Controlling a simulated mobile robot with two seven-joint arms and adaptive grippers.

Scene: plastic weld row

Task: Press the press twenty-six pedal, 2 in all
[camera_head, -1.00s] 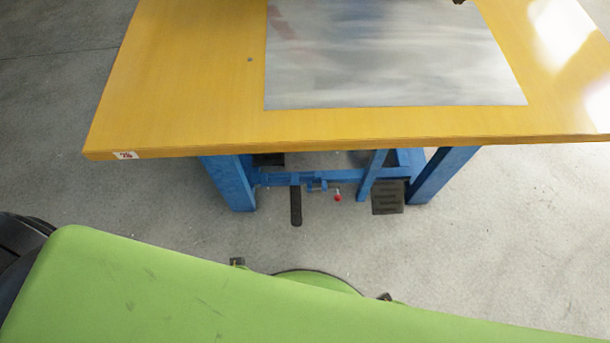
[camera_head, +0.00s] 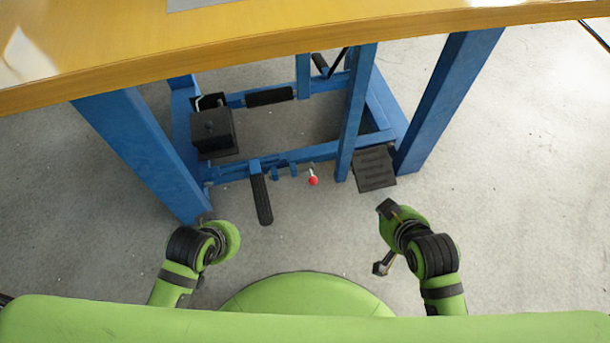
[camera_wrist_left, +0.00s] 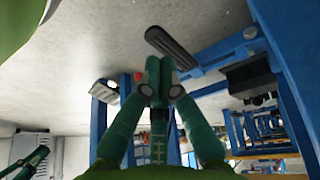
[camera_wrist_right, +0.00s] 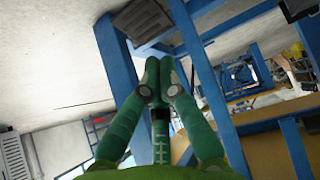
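A flat, ridged black pedal (camera_head: 375,168) sits low at the right front of the blue frame under the table. It also shows in the right wrist view (camera_wrist_right: 143,22), beyond the fingertips. A long, narrow black pedal (camera_head: 262,200) sticks out from the front crossbar, left of a red knob (camera_head: 313,180). It also shows in the left wrist view (camera_wrist_left: 170,47), just beyond the fingertips. No number is readable on either pedal now. My left gripper (camera_wrist_left: 160,72) and right gripper (camera_wrist_right: 158,70) have their fingertips together and hold nothing. Neither visibly touches a pedal.
The wooden tabletop (camera_head: 260,50) overhangs the frame. Blue legs (camera_head: 140,150) stand at both sides. A black box (camera_head: 212,132) sits inside the frame at left, and a black padded bar (camera_head: 270,96) lies further back. The grey floor (camera_head: 310,235) before the frame is clear.

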